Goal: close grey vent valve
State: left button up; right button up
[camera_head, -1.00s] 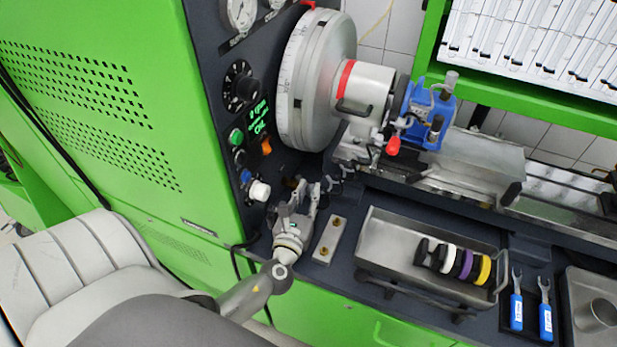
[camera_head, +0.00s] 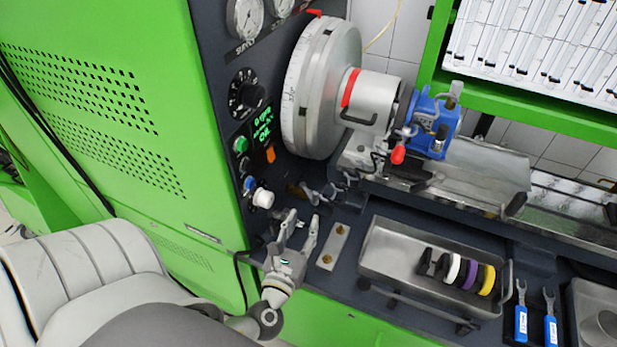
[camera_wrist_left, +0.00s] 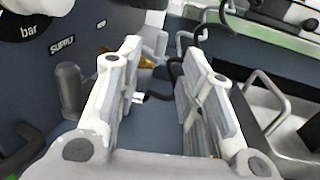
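Small grey lever handles (camera_head: 310,194) stand at the back of the dark bench, below the large drum. I cannot tell for sure which one is the grey vent valve, or whether it is open. My left gripper (camera_head: 302,218) is open and empty, just in front of these handles and to the right of the panel knobs. In the left wrist view, the two white-grey fingers of the gripper (camera_wrist_left: 165,60) are spread apart. A small dark-tipped lever (camera_wrist_left: 154,96) shows in the gap between them. A grey handle (camera_wrist_left: 156,45) shows beyond the fingertips. My right gripper is not in view.
The green cabinet's control panel with a white knob (camera_head: 263,199) is close on the left. A small plate with two brass studs (camera_head: 333,246) lies right of the gripper. Further right is a metal tray (camera_head: 390,262) with coloured rings. The blue clamp unit (camera_head: 436,122) is above.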

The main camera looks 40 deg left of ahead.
pick_arm(q)
jog(key=shift+v, duration=2.15)
jog(key=shift+c, duration=0.3)
